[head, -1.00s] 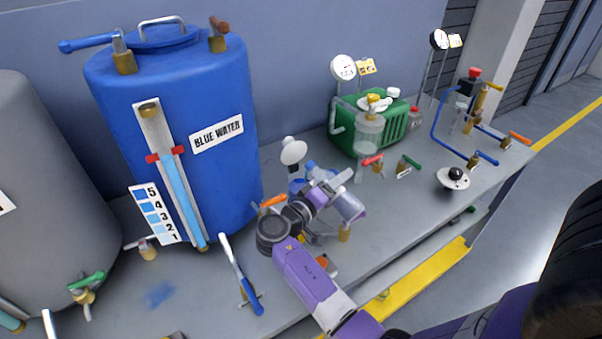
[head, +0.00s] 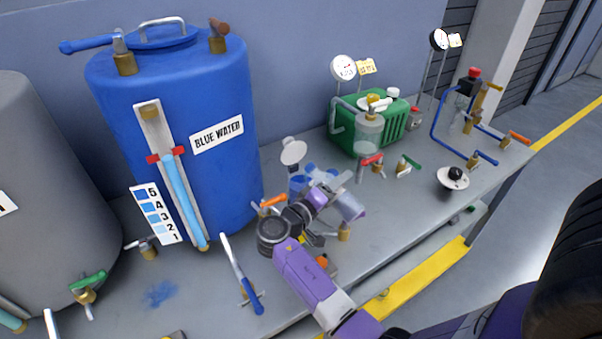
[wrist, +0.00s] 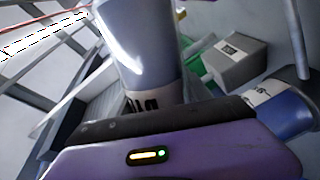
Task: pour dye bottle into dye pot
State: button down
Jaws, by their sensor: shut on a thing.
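My gripper (head: 330,192) is over the middle of the bench, shut on a translucent, bluish-grey dye bottle (head: 350,206). In the head view the bottle leans and my gripper partly covers it. The wrist view shows the bottle (wrist: 140,50) close up, with part of a dark-lettered label just above the gripper body. A blue pot with a white label band (wrist: 285,112), probably the dye pot, is at the right of the wrist view. A blue piece (head: 297,187) shows just left of my gripper in the head view, mostly hidden. I cannot see any liquid leaving the bottle.
The large blue water tank (head: 180,120) stands left of my gripper. A white round-headed fixture (head: 293,151) stands close behind it. A green unit (head: 385,125) with gauges and valves is farther right. A blue-handled lever (head: 242,275) and valves line the bench front.

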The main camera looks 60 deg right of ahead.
aim_at(332, 176)
dwell(0.5)
